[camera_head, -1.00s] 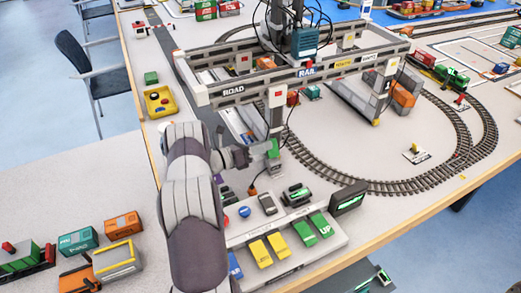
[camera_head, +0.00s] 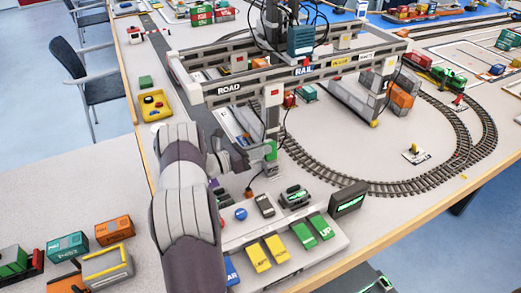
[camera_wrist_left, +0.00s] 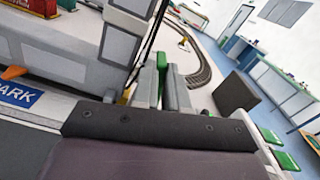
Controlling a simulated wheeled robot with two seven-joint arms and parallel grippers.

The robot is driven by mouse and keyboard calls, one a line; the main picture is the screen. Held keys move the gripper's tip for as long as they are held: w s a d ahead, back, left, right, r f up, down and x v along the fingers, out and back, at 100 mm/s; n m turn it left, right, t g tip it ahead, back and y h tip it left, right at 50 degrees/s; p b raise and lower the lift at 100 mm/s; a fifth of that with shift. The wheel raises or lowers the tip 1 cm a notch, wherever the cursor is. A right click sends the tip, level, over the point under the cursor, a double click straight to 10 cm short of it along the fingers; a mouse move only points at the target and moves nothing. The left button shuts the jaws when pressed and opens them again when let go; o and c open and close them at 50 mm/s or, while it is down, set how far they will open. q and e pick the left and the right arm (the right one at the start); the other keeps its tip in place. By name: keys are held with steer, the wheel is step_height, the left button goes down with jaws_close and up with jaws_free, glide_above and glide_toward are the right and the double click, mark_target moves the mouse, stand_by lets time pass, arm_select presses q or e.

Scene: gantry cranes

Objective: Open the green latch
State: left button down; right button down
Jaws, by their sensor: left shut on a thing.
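The green latch (camera_head: 271,151) is a small green piece low on the front post of the gantry crane (camera_head: 272,115), above the control panel. My left gripper (camera_head: 250,158) reaches it from the left. My right gripper is not in view.
Cables hang by the post. A curved rail track (camera_head: 340,181) runs to the right. A yellow tray (camera_head: 168,106) stands at the left table edge. Train wagons stand at lower left.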

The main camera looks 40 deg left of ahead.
arm_select(q)
steer(key=c, duration=1.2)
jaws_free()
steer(key=shift+o, duration=0.2)
steer(key=b+v, duration=0.1)
steer(key=v, duration=1.1)
steer(key=shift+s+a+b, duration=0.2)
steer(key=shift+s+b, duration=0.1)
steer(key=shift+b, duration=0.05)
